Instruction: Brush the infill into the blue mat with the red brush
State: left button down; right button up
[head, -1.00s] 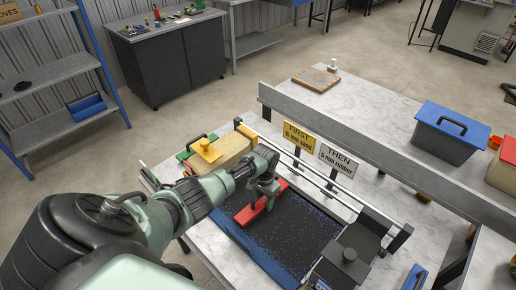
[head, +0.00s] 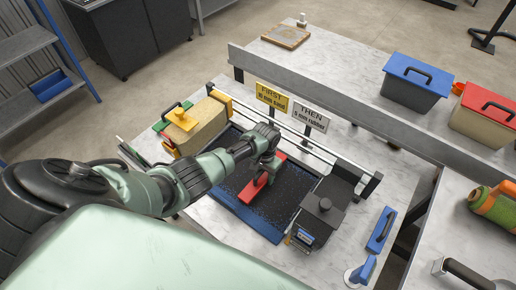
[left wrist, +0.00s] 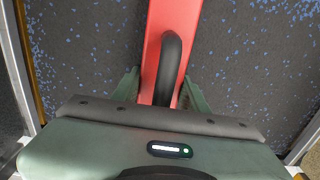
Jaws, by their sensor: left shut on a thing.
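The red brush (head: 250,192) lies across the blue mat (head: 262,232), whose surface is mostly covered with dark infill and shows blue flecks. My left gripper (head: 261,178) is over the brush and shut on its dark handle. In the left wrist view the red brush (left wrist: 172,30) runs up between the fingers, with its black curved handle (left wrist: 171,70) between them. Flecked mat (left wrist: 245,50) shows on both sides of the brush. My right gripper is not in view.
Signs (head: 272,97) stand behind the rail. A blue-handled tool (head: 381,230) lies to the right. Lidded bins (head: 415,85) stand on the back bench.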

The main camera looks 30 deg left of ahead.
aim_at(289, 196)
pick_arm(q)
jog(key=d, duration=0.4)
jog(key=d+p, duration=0.1)
jog(key=d, duration=0.1)
jog(key=shift+s, duration=0.25)
jog(key=shift+s+d, duration=0.2)
jog(key=shift+d, duration=2.55)
jog(key=shift+w+a+p, duration=0.15)
jog(key=shift+a+p, duration=0.05)
jog(key=shift+a, duration=1.45)
jog(key=shift+w+a+p, duration=0.1)
jog(key=shift+a+p, duration=0.05)
jog(key=shift+a, duration=1.5)
jog(key=shift+s+d, duration=0.15)
jog(key=shift+d, duration=1.5)
jog(key=shift+s+d, duration=0.1)
jog(key=shift+d, duration=1.5)
